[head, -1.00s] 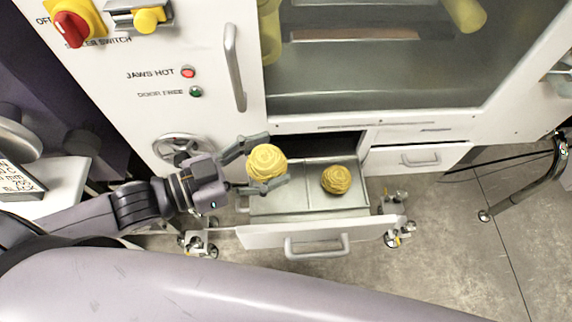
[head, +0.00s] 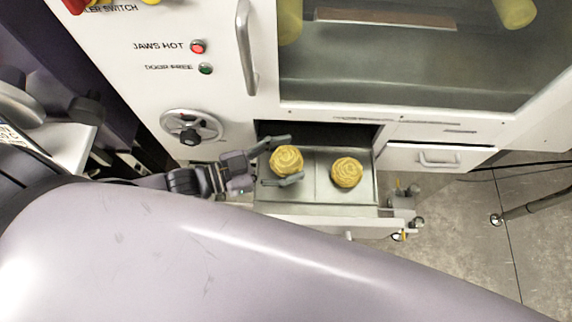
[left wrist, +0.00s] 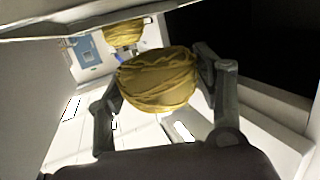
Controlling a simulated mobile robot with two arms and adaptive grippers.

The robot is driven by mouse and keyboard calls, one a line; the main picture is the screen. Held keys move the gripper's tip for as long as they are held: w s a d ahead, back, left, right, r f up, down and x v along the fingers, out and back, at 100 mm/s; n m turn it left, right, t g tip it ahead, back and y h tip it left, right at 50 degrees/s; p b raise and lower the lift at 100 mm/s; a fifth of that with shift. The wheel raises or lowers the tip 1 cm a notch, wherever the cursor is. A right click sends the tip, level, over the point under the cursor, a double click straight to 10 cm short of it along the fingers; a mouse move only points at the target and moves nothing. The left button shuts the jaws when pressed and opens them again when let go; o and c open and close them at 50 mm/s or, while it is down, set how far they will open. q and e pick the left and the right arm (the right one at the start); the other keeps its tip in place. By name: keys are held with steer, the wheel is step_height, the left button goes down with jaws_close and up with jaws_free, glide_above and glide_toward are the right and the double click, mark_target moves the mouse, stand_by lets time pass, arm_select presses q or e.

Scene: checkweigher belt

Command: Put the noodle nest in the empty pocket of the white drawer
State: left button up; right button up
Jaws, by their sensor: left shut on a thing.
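The noodle nest (head: 286,160), a yellow coiled ball, is between the fingers of my left gripper (head: 284,161). The gripper is shut on it, over the left pocket of the open white drawer (head: 320,222). In the left wrist view the same noodle nest (left wrist: 157,80) sits between both fingers. Whether it touches the pocket floor I cannot tell. A second noodle nest (head: 347,172) lies in the right pocket, and it also shows in the left wrist view (left wrist: 124,34). My right gripper is not in view.
The white machine front has a long vertical handle (head: 246,48), a hand wheel (head: 191,127) and a glass window above the drawer. A closed drawer (head: 438,158) is to the right. My own arm covers the lower part of the head view.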

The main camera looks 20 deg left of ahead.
mark_target(286, 173)
arm_select(q)
steer(key=shift+f, duration=2.15)
steer(key=o, duration=1.2)
steer(key=shift+f, duration=0.15)
steer(key=shift+r, duration=0.25)
steer(key=v, duration=1.2)
steer(key=shift+a+f, duration=0.1)
steer(key=shift+f, duration=0.05)
